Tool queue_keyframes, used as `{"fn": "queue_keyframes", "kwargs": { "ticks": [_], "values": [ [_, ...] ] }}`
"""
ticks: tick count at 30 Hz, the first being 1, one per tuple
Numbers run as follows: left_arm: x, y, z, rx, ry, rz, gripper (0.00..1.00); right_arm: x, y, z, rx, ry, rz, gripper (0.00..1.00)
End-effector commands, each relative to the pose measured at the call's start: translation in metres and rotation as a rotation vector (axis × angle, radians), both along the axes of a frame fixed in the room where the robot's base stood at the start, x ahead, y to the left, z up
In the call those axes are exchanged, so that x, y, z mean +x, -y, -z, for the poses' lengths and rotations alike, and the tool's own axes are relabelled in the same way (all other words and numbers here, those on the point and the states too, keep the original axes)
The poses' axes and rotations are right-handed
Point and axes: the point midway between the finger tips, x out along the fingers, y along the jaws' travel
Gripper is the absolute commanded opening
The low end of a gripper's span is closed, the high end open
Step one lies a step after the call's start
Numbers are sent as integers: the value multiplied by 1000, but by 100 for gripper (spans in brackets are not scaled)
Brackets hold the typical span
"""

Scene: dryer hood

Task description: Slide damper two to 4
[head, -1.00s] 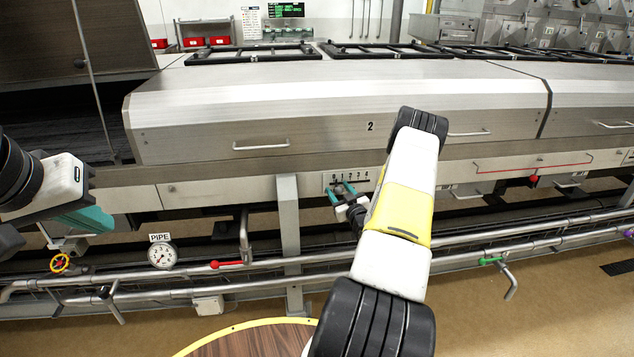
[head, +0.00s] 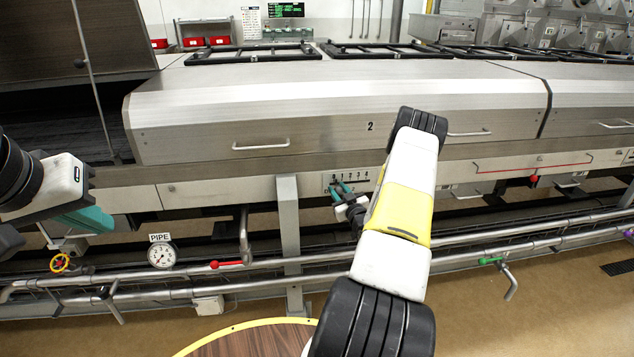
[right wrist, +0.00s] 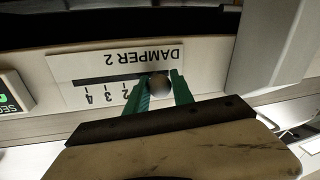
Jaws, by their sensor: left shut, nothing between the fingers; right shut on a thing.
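The damper two plate (right wrist: 200,55) shows upside down in the right wrist view, with a dark slot (right wrist: 105,80) and numbers along it. The round knob (right wrist: 159,87) sits near the low-number end of the slot; 2, 3 and 4 lie clear to its left there. My right gripper (right wrist: 161,90) is shut on the knob, a green finger on each side. It also shows at the scale in the head view (head: 339,189), where the knob is too small to make out. My left gripper (head: 92,219) is at the left edge, away from the damper; its fingertips are hard to see.
A grey post (head: 288,225) stands just left of the damper scale. Pipes with a red-handled valve (head: 228,263) and a gauge (head: 161,254) run below. The machine hood (head: 300,110) marked 2 is above. A green display (right wrist: 12,95) sits beside the plate.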

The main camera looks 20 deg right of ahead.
Motion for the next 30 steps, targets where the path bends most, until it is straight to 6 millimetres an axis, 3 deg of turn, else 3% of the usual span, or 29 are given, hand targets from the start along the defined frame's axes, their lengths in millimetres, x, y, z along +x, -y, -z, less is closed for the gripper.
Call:
{"fn": "queue_keyframes", "kwargs": {
  "ticks": [26, 30],
  "values": [
    [0, 0, 0, 0, 0, 0, 0, 0, 0, 0, 0, 1, 0, 0],
    [0, 0, 0, 0, 0, 0, 0, -2, 9, 0, -1, 1, 2, 0]
  ]
}}
